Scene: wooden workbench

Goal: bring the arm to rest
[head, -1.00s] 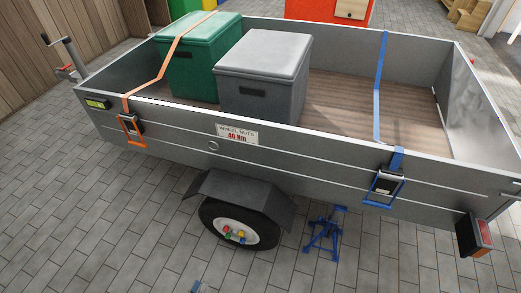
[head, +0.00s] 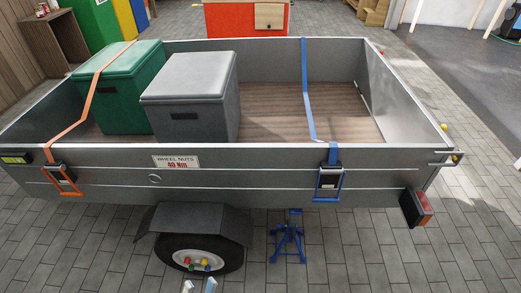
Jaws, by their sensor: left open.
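Only the tips of my left gripper (head: 199,286) show, at the bottom edge of the head view. The two fingertips are apart with nothing visible between them, in front of the trailer wheel (head: 201,257). The rest of that arm is out of the picture. My right gripper is not in view.
The grey trailer (head: 375,188) fills the middle. It carries a green box (head: 118,105) under an orange strap (head: 92,88) and a grey box (head: 190,92). A blue strap (head: 306,85) crosses the bed.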

